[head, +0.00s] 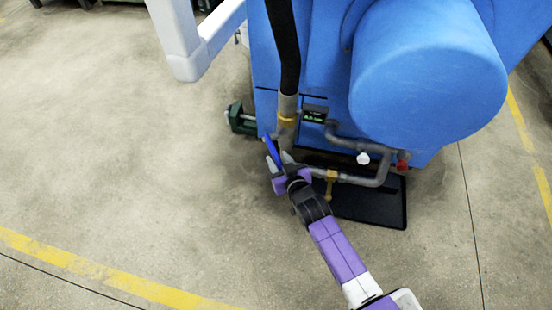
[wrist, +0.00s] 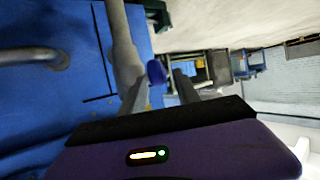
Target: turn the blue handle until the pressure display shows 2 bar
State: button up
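The blue handle (head: 271,150) is a flat lever at the lower front of the blue machine, beside the grey vertical pipe. In the wrist view its rounded blue end (wrist: 156,72) shows between my two fingers, nearer the left one. My gripper (head: 278,160) is at the handle, and its fingers stand apart. A gap shows between the handle and the right finger in the wrist view. I cannot tell whether the left finger touches it. The pressure display (head: 314,115) is a small dark box with green characters, too small to read.
The blue machine (head: 300,60) with its large drum (head: 428,75) stands behind the handle. Grey pipes (head: 378,175) with a brass valve (head: 331,182) and a red cap (head: 403,162) run at right. A black tray (head: 385,210) lies below. The floor at left is clear.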

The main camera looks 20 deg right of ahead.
aim_at(273, 152)
jog(key=shift+b+x, duration=0.45)
jog(key=shift+x, duration=0.9)
grip_shut()
dwell(0.4)
